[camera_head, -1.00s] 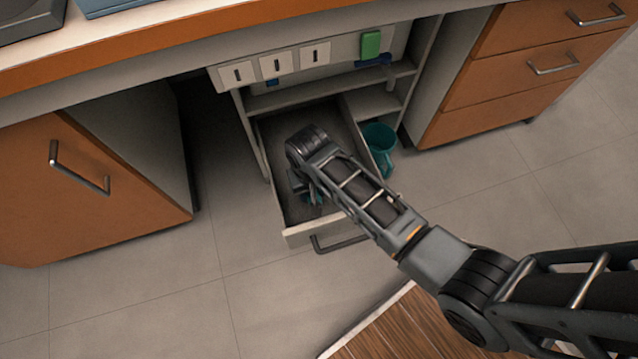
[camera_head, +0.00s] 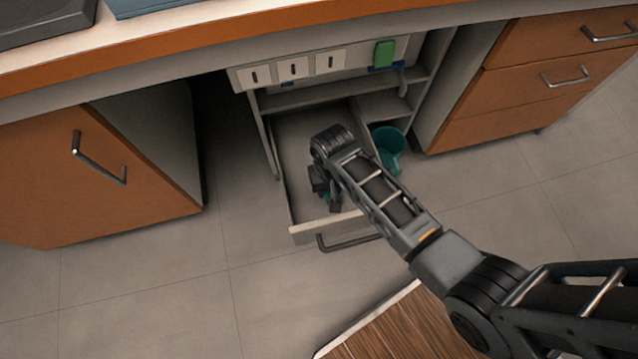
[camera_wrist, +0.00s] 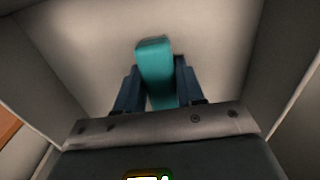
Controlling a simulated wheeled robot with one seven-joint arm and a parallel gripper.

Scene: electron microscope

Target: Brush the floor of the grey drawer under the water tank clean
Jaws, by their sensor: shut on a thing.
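The grey drawer (camera_head: 302,232) is pulled out under the bench. Its bare floor shows pale and even in the head view, and it also shows pale in the wrist view (camera_wrist: 222,35), with darker shading along the edges. My gripper (camera_head: 328,190) is down inside the drawer near its front. In the wrist view my gripper (camera_wrist: 157,82) has its two dark blue fingers shut on a teal handle (camera_wrist: 155,58), apparently the brush's. Bristles are hidden, so I cannot tell whether they touch the floor. I cannot clearly make out the water tank.
A teal cup-like container (camera_head: 388,140) stands right beside the drawer. Orange cabinets stand left (camera_head: 60,180) and right (camera_head: 530,90). Open floor (camera_head: 150,290) lies front left.

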